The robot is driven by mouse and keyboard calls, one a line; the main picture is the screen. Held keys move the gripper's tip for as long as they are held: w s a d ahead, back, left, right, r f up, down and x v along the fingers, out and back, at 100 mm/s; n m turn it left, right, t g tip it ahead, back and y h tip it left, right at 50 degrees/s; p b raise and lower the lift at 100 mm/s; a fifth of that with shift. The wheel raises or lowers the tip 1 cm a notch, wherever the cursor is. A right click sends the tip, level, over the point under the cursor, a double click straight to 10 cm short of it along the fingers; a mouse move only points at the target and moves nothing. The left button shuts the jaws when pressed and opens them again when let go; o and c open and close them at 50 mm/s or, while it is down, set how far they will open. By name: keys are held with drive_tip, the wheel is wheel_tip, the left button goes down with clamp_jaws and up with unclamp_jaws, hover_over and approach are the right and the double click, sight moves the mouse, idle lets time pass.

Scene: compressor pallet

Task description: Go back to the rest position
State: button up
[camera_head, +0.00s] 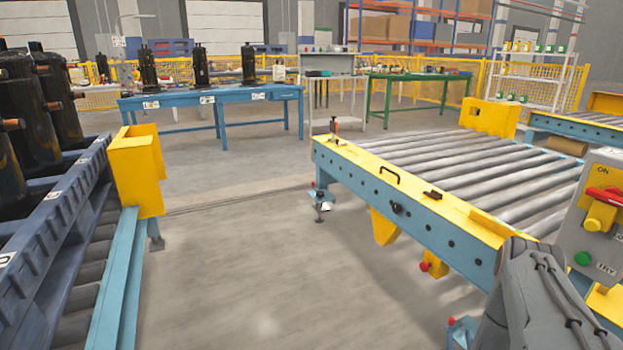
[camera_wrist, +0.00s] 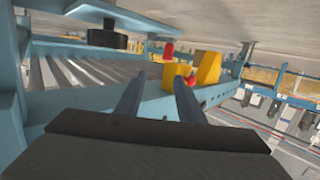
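My gripper (camera_wrist: 160,88) shows in the wrist view with its two grey fingers apart and nothing held between them. Beyond the fingers are a blue conveyor frame (camera_wrist: 160,112), a yellow block and small red knobs; I cannot tell how far off they are. In the head view my grey arm (camera_head: 535,300) is at the lower right, in front of the roller conveyor and just below a grey control box (camera_head: 600,215). The box has a red rotary switch on yellow and a green button. The fingertips are hidden in the head view.
A roller conveyor (camera_head: 480,180) with a yellow-and-blue frame fills the right. A pallet (camera_head: 50,240) with black compressors stands on another conveyor at left. Open floor (camera_head: 250,270) lies between. A blue table (camera_head: 225,97) with compressors and a green table (camera_head: 415,77) stand behind.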

drive_tip(key=w+a+r+n+g+y, duration=0.3)
drive_tip(key=w+a+r+y, duration=0.1)
drive_tip(key=w+a+r, duration=0.8)
drive_tip(key=s+a+r+n+g+y, duration=0.1)
drive_tip(key=a+r+g, duration=0.1)
drive_tip(key=a+r, duration=0.6)
drive_tip(key=s+a+r+n+g+y, duration=0.1)
drive_tip(key=s+a+r+g, duration=0.1)
drive_tip(key=a+r, duration=0.65)
drive_tip(key=s+a+r+n+g+y, duration=0.1)
drive_tip(key=s+a+r+g, duration=0.1)
drive_tip(key=s+a+r, duration=0.4)
drive_tip(key=s+a+r+n+g, duration=0.1)
drive_tip(key=s+a+r, duration=0.2)
drive_tip(key=s+a, duration=0.4)
drive_tip(key=s+a+r+n+g, duration=0.15)
drive_tip(key=s+r, duration=0.25)
drive_tip(key=s, duration=0.9)
drive_tip(key=s+a+r+n+g, duration=0.1)
drive_tip(key=s+r+g, duration=0.25)
drive_tip(key=s, duration=0.85)
drive_tip(key=d+r+m+p, duration=0.5)
drive_tip(key=d+r+p, duration=0.8)
drive_tip(key=p, duration=1)
wheel_tip(320, 180, up, 4)
drive_tip(key=shift+s, duration=0.4)
